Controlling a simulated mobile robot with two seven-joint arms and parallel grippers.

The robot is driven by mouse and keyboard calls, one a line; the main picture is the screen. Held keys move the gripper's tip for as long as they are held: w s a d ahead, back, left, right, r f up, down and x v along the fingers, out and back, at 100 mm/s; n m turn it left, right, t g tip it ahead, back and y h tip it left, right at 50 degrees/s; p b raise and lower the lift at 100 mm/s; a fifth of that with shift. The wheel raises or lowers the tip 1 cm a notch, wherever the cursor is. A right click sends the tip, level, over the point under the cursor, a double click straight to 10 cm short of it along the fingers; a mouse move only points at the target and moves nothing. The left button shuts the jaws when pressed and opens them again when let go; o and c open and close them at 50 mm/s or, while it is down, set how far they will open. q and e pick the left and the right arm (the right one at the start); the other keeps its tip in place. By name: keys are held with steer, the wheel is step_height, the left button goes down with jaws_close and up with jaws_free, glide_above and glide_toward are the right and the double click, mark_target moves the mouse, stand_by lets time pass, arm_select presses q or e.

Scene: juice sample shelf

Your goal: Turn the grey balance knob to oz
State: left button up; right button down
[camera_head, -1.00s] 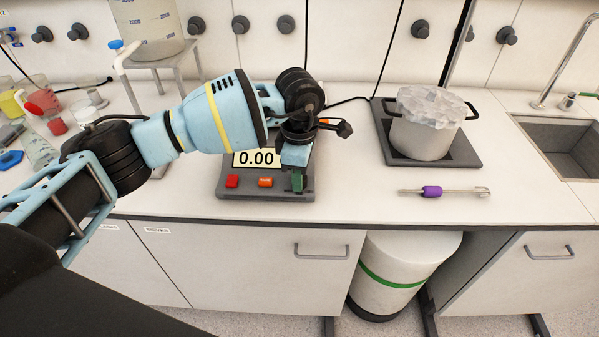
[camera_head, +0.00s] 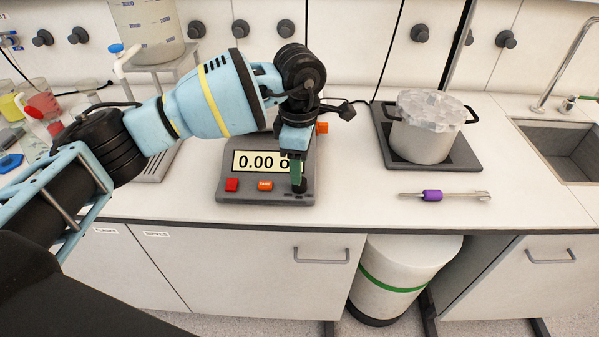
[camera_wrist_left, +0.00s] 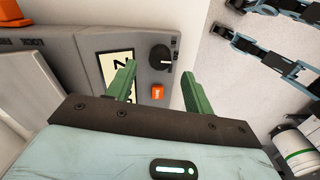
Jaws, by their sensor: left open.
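The balance (camera_head: 225,193) stands on the bench with its display (camera_head: 262,161) lit. In the head view the display reads "0.00 o", with its right end hidden behind my gripper; the wrist view shows a sideways letter like a z on the display (camera_wrist_left: 117,75). The dark grey knob (camera_head: 300,188) is at the balance's front right, and it also shows in the left wrist view (camera_wrist_left: 160,54) with a pale mark. My left gripper (camera_head: 297,181) is over the knob area. Its green fingers (camera_wrist_left: 159,72) are open and apart, with the knob just beyond their tips and nothing held.
A red button (camera_head: 232,185) and an orange button (camera_head: 265,186) sit left of the knob. A pot (camera_head: 421,140) on a dark hot plate (camera_head: 468,158) and a purple-handled tool (camera_head: 432,195) are to the right. Bench around the tool is clear.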

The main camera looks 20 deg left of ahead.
arm_select(q)
steer(key=shift+r, duration=1.6)
